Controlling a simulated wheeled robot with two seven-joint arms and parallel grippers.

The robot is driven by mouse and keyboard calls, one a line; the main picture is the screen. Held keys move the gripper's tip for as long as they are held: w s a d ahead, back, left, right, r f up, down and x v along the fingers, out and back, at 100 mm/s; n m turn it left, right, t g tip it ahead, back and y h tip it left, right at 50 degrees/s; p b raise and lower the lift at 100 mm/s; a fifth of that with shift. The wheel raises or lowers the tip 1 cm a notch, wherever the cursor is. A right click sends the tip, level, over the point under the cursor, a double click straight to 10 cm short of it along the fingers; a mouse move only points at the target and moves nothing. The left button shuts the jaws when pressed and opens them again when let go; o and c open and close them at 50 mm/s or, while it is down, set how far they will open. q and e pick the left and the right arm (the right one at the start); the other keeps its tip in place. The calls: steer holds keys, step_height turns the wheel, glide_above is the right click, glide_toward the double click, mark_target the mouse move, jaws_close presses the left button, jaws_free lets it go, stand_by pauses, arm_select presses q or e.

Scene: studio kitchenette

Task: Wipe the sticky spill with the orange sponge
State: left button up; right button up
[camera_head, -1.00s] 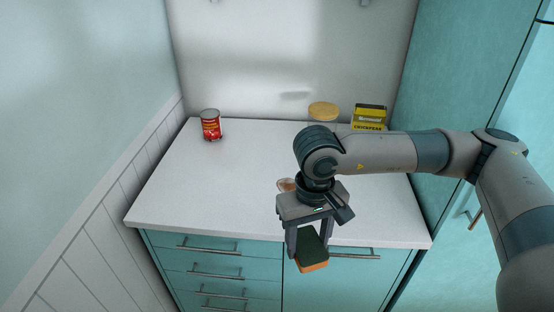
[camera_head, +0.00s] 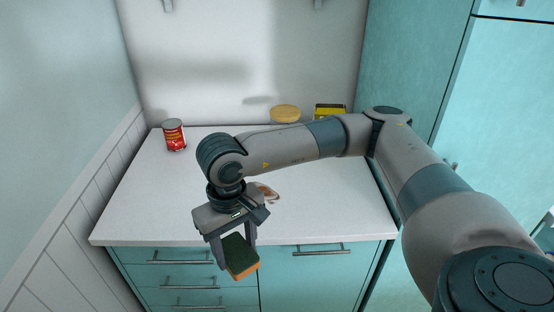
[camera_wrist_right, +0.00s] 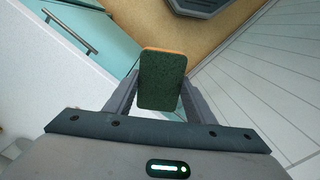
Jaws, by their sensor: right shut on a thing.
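My right gripper (camera_head: 235,256) is shut on the orange sponge (camera_head: 243,269), which has a dark green scouring side. It holds the sponge in front of the counter's front edge, before the drawers. In the right wrist view the sponge (camera_wrist_right: 162,82) sits between the two fingers, green side toward the camera. The sticky spill (camera_head: 270,193) is a small brownish patch on the white counter, behind and to the right of the gripper in the head view. Part of it is hidden by my right wrist. My left gripper is not in view.
The white counter (camera_head: 325,215) is mostly bare. A red can (camera_head: 174,135) stands at the back left. Teal drawers (camera_head: 185,270) are below.

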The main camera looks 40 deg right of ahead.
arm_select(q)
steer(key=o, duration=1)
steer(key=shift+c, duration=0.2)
arm_select(e)
steer(key=shift+w+d, duration=0.15)
steer(key=shift+w, duration=0.1)
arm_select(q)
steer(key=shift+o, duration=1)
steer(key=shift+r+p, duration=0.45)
arm_select(e)
steer(key=w+d+r+m, duration=0.1)
steer(key=w+d+m, duration=0.8)
steer(key=w+m, duration=0.3)
arm_select(q)
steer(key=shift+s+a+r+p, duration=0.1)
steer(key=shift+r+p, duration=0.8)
steer(key=shift+p, duration=0.05)
arm_select(e)
steer(key=w+d+m, duration=0.3)
steer(key=d+m, duration=0.3)
steer(key=d, duration=0.2)
steer(key=w+d+m, duration=0.3)
steer(key=d+m, duration=0.3)
steer(key=d, duration=0.3)
steer(key=shift+f+m, duration=0.2)
steer(key=shift+m, duration=0.1)
steer(key=shift+d, duration=0.1)
